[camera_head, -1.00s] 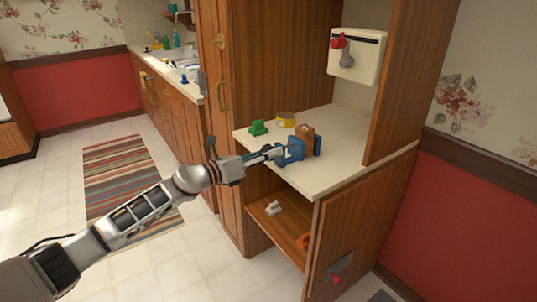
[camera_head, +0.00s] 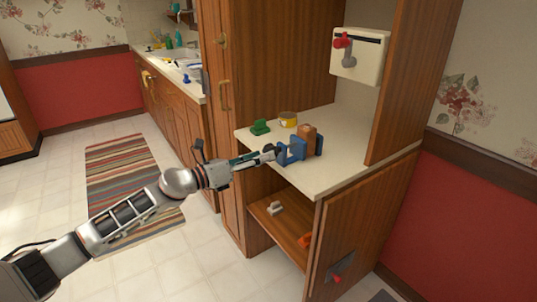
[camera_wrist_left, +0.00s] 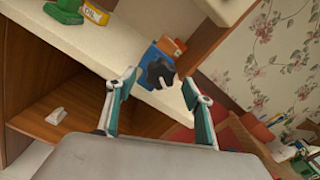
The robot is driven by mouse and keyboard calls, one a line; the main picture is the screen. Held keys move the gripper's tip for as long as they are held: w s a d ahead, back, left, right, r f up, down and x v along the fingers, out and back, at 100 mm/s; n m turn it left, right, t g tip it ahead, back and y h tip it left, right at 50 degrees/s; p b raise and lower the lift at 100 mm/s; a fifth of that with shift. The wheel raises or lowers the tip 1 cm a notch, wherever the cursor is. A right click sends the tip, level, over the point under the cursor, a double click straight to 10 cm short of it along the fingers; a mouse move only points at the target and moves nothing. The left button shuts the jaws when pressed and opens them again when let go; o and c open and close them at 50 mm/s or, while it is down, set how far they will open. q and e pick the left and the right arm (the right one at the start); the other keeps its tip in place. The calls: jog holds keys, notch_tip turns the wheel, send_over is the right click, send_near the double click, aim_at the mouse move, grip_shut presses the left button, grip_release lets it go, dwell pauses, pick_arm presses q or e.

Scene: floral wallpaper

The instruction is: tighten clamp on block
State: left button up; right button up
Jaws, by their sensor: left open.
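The blue clamp (camera_head: 297,149) stands on the cream counter near its front edge. The brown block (camera_head: 306,133) sits between the clamp's jaws. In the left wrist view the clamp (camera_wrist_left: 148,56) shows with its dark star-shaped knob (camera_wrist_left: 155,72) facing me, and part of the block (camera_wrist_left: 172,46) shows behind it. My left gripper (camera_head: 266,154) is at the near left of the clamp. In the left wrist view its two fingers (camera_wrist_left: 159,82) are spread, with the knob showing between and just beyond the tips. It holds nothing. My right gripper is out of view.
A green object (camera_head: 260,128) and a yellow tin (camera_head: 288,119) stand behind the clamp on the counter (camera_head: 335,178). A white box (camera_head: 358,55) with a red part hangs above. The open shelf (camera_head: 285,222) below holds small items. A cabinet door (camera_head: 352,235) stands at right.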

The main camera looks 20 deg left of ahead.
pick_arm(q)
jog(key=v, duration=0.8)
